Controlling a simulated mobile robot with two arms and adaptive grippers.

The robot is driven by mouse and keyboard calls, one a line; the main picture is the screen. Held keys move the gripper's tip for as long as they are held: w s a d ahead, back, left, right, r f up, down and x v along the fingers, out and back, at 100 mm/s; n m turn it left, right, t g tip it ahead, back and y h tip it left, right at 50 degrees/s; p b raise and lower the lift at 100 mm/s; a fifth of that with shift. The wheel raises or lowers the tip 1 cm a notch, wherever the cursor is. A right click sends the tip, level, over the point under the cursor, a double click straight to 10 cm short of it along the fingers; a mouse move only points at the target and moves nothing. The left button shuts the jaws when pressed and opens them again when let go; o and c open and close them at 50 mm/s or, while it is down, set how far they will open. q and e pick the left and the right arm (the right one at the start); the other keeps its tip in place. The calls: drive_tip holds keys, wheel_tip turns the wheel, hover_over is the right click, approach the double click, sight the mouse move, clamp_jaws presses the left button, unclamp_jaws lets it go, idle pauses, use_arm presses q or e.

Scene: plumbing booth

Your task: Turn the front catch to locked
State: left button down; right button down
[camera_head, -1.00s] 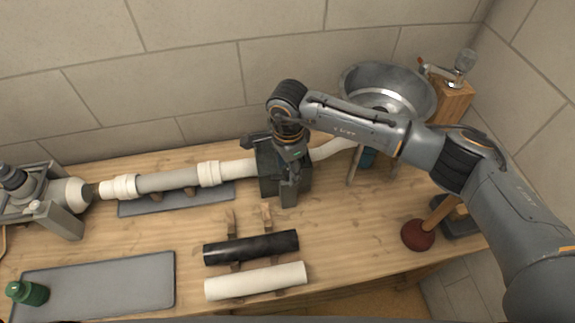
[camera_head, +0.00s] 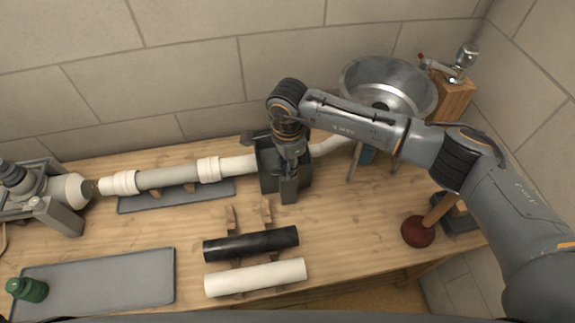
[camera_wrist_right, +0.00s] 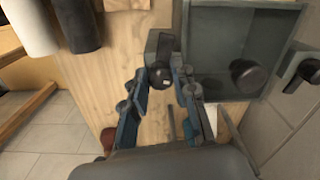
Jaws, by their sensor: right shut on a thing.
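A dark grey box (camera_head: 268,165) stands on the bench at the right end of the pale pipe run. The front catch, a dark block with a black knob, is on the box's near side in the head view. It also shows in the wrist view (camera_wrist_right: 163,46), beside the open-topped box (camera_wrist_right: 240,12). My right gripper (camera_wrist_right: 163,80) is shut on the front catch, with one finger on each side. In the head view my right gripper (camera_head: 290,172) comes down over the box and partly hides the catch. The catch's exact angle is hard to read. My left gripper is not in view.
A black pipe (camera_head: 250,244) and a white pipe (camera_head: 255,279) lie on supports in front. A metal basin (camera_head: 415,93) stands behind my right arm. A plunger (camera_head: 418,231) is at the right. A grey mat (camera_head: 110,280) with a green bottle (camera_head: 27,290) lies front left.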

drive_tip(key=shift+f+m+b, duration=0.2)
drive_tip(key=shift+m+b, duration=0.3)
drive_tip(key=shift+b, duration=0.15)
drive_tip(key=m+b, duration=0.9)
drive_tip(key=shift+w, duration=0.1)
drive_tip(key=m+b, duration=0.3)
drive_tip(key=shift+r+m+b, duration=0.2)
drive_tip(key=shift+m+b, duration=0.55)
drive_tip(key=shift+m, duration=0.55)
drive_tip(key=c, duration=1)
unclamp_jaws()
drive_tip(key=shift+c, duration=0.2)
